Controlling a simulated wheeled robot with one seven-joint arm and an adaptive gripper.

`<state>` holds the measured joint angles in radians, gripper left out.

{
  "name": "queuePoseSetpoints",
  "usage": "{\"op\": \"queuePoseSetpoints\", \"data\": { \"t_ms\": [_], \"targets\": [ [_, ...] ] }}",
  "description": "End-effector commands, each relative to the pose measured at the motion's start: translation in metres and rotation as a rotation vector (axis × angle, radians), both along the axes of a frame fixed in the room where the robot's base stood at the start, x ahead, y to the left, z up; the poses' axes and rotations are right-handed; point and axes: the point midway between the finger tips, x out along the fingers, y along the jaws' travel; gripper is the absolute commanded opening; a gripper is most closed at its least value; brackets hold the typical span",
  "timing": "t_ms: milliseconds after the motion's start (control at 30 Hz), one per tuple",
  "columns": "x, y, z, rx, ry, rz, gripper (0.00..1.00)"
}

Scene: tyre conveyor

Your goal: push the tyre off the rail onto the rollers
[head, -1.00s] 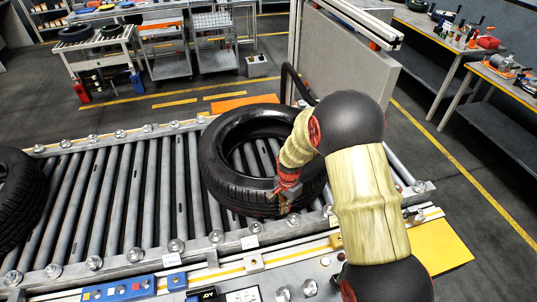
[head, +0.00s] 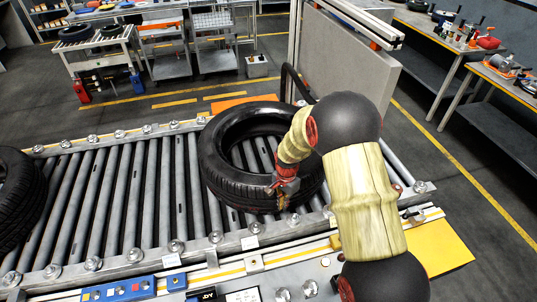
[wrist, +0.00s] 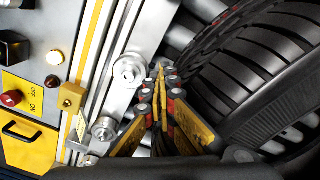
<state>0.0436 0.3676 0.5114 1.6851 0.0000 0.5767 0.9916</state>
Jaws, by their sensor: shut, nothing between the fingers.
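A black tyre (head: 222,178) lies on its side over the right end of the roller conveyor, with rollers showing through its hole. Its far edge hides part of the far rail, and I cannot tell whether it rests on a rail. My gripper (head: 282,190) is shut and empty at the tyre's near right side, close to the tread. In the wrist view my fingertips (wrist: 163,74) lie between the tyre's ribbed tread (wrist: 250,75) and the near metal rail (wrist: 128,70). I cannot tell whether they touch the tyre.
A second tyre (head: 18,195) sits at the conveyor's left end, cut off by the picture edge. Bare rollers (head: 125,185) lie between the tyres. A control strip (head: 125,290) with buttons runs along the near side. A grey panel (head: 345,70) stands behind the right end.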

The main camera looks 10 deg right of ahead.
Motion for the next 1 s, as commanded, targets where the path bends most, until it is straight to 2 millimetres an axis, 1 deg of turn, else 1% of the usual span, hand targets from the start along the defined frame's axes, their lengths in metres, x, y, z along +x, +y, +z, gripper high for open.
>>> {"op": "queuePoseSetpoints", "data": {
  "t_ms": [133, 400, 533, 1000],
  "targets": [
    [-0.005, 0.000, 0.001, 0.000, -0.002, 0.000, 0.00],
    [-0.023, 0.000, 0.001, 0.000, 0.000, 0.000, 0.00],
    [-0.025, 0.000, 0.003, 0.000, 0.000, 0.000, 0.00],
    [-0.025, 0.000, 0.046, 0.000, 0.000, 0.000, 0.00]
  ]
}}
